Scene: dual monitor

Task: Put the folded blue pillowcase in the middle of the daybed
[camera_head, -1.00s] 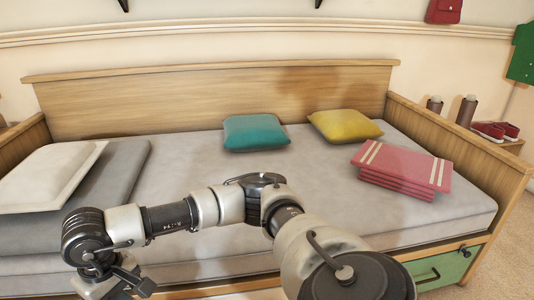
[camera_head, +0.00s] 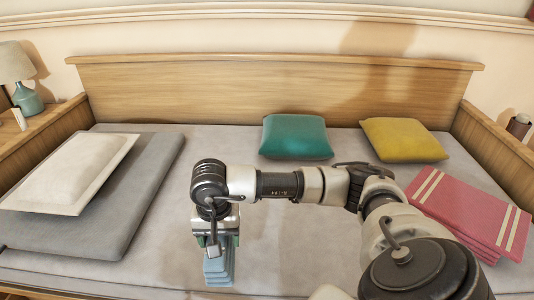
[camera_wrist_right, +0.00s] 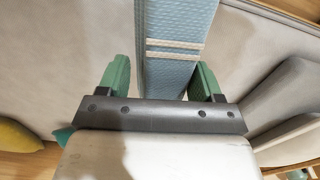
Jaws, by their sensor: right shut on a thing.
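The folded blue pillowcase (camera_head: 219,266) hangs below my right gripper (camera_head: 214,242) in the head view, in front of the mattress's front middle part. In the right wrist view the light blue pillowcase (camera_wrist_right: 172,48), with pale stripes, sits between the green fingers of the right gripper (camera_wrist_right: 163,82), which is shut on it. The daybed has a grey mattress (camera_head: 310,235) and a wooden back (camera_head: 280,90). I cannot tell whether the pillowcase touches the mattress. My left gripper is not in view.
A teal cushion (camera_head: 296,137) and a yellow cushion (camera_head: 403,139) lie at the back. Folded pink cloth (camera_head: 470,208) lies at the right. A white pillow (camera_head: 72,172) lies on a folded grey pad (camera_head: 130,205) at the left. The mattress between them is bare.

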